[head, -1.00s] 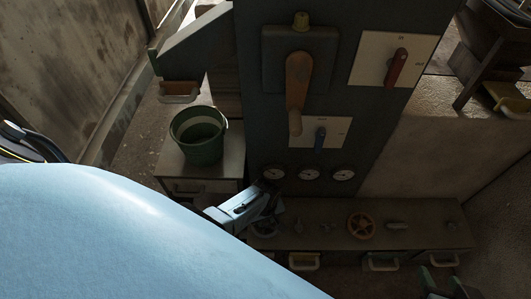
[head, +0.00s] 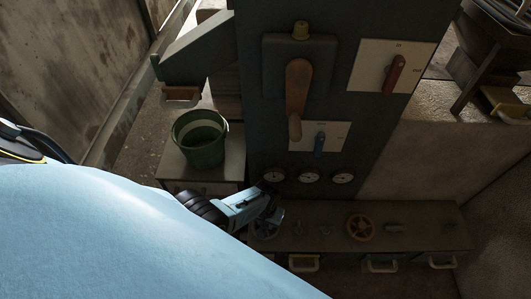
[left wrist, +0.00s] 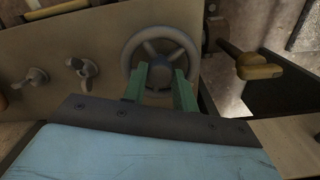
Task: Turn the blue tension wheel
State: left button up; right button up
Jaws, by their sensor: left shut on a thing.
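The tension wheel (left wrist: 133,50) is a spoked handwheel that looks grey-blue in the left wrist view. In the head view it shows partly at the left end of the low bench (head: 264,232), behind my gripper. My left gripper (left wrist: 163,75) has its two green fingers on either side of the wheel's hub, shut on the wheel. The fingers cover the near part of the hub and rim. In the head view my left gripper (head: 270,207) reaches in from the left, its tips dark and hard to make out. My right gripper is not in view.
An orange handwheel (head: 360,228) and several small knobs sit along the bench to the right. Above stand three gauges (head: 308,177) and a dark panel with a wooden-handled lever (head: 298,85), a red switch (head: 394,74) and a blue switch (head: 319,143). A green bucket (head: 205,150) stands at left.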

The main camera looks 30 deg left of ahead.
pick_arm(q)
jog(key=shift+s, duration=0.1)
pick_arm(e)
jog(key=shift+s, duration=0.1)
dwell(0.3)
pick_arm(q)
jog(key=o, duration=0.7)
notch_tip(320, 180, up, 3)
jog(key=p, duration=0.3)
jog(key=shift+r, duration=0.15)
notch_tip(320, 180, up, 5)
jog(key=p, duration=0.4)
jog(key=shift+r+p, duration=2.05)
jog(key=shift+r, duration=0.45)
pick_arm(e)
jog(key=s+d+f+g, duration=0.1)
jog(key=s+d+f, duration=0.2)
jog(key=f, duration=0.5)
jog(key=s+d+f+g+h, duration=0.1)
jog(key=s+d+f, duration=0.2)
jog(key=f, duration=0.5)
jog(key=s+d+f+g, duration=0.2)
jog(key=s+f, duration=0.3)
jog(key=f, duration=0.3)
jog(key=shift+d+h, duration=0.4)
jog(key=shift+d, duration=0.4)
